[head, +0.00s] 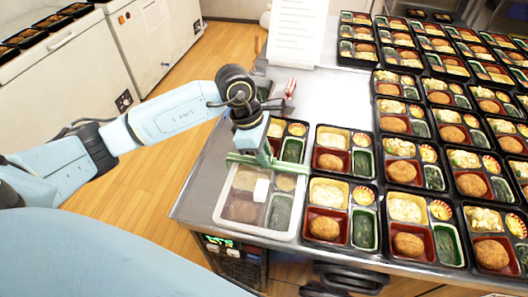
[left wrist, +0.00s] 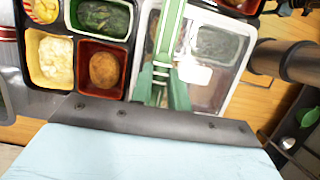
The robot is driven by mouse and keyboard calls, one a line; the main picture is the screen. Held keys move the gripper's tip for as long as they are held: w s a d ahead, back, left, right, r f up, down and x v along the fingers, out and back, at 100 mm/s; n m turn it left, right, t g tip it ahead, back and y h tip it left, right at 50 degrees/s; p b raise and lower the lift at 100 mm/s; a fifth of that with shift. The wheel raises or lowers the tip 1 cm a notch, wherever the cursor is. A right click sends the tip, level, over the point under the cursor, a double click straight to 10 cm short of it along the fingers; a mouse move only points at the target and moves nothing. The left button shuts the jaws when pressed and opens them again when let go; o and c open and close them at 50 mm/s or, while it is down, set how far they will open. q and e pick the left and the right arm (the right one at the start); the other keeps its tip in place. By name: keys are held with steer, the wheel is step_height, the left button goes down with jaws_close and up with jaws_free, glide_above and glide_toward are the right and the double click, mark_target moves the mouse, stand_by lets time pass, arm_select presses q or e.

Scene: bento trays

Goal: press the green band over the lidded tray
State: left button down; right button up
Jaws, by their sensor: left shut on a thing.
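The lidded tray (head: 224,212) sits at the table's near left corner. Its clear, whitish lid carries a white label, and food shows faintly through it. The green band (head: 240,159) lies across the far edge of this tray, its ends reaching out to both sides. My left gripper (head: 263,158) is shut on the band at about its middle, above that edge. I cannot tell whether the band is seated. My right gripper is not seen.
An open tray (head: 305,151) stands close behind the lidded one, and another (head: 314,245) close to its right. Many filled trays cover the table's right side. A red-and-white object (head: 290,88) and a white sheet (head: 297,30) stand behind. Bare tabletop (head: 335,95) shows there.

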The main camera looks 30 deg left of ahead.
arm_select(q)
steer(key=shift+f, duration=0.15)
steer(key=shift+f+b, duration=1.3)
steer(key=shift+b, duration=0.15)
steer(key=shift+f, duration=0.1)
steer(key=shift+f+b, duration=0.1)
steer(key=shift+b, duration=0.25)
steer(key=c, duration=0.7)
jaws_free()
steer(key=shift+r+p, duration=2.45)
steer(key=shift+r, duration=1.6)
